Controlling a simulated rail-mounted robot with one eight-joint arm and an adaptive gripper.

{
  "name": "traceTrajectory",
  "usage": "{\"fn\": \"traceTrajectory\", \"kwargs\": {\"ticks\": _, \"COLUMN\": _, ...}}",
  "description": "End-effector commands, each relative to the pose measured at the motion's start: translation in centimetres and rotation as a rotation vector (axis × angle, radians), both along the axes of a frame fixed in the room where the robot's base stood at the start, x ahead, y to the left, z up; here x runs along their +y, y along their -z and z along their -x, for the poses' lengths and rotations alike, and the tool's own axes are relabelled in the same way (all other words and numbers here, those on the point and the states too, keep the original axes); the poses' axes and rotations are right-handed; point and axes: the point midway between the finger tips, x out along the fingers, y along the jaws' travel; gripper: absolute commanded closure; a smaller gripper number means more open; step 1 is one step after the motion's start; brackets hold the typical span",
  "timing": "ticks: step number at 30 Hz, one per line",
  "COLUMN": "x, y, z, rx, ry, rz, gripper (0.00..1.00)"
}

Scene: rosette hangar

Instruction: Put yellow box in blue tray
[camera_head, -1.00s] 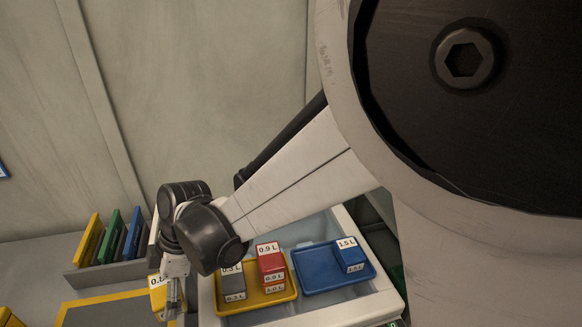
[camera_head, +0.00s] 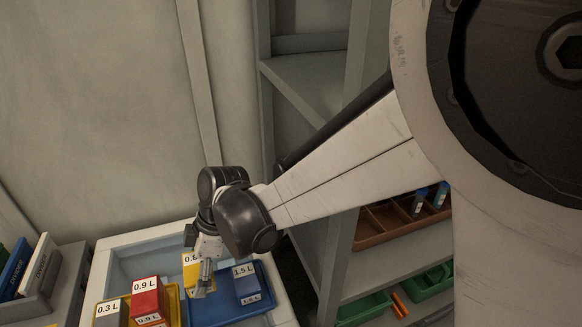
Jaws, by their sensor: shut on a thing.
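The yellow box (camera_head: 192,273), with a label partly hidden, is at my gripper (camera_head: 203,290), over the left part of the blue tray (camera_head: 225,312). My gripper is shut on the yellow box and hides part of it. Whether the box touches the tray cannot be told. A blue box (camera_head: 246,281) labelled 1.5 L stands in the right part of the blue tray.
A yellow tray (camera_head: 174,302) left of the blue tray holds a red box (camera_head: 149,299) and a grey box (camera_head: 111,314). Both trays sit in a pale bin (camera_head: 120,241). A shelf with a brown divided crate (camera_head: 385,222) and green bins (camera_head: 364,309) stands right.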

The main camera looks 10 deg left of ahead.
Motion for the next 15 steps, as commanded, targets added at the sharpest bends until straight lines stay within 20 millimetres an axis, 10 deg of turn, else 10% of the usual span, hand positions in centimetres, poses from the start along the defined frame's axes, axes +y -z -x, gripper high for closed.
{"fn": "traceTrajectory", "kwargs": {"ticks": 15, "x": 0.0, "y": 6.8, "z": 0.1, "rx": 0.000, "ry": -0.001, "rz": 0.000, "gripper": 0.57}}
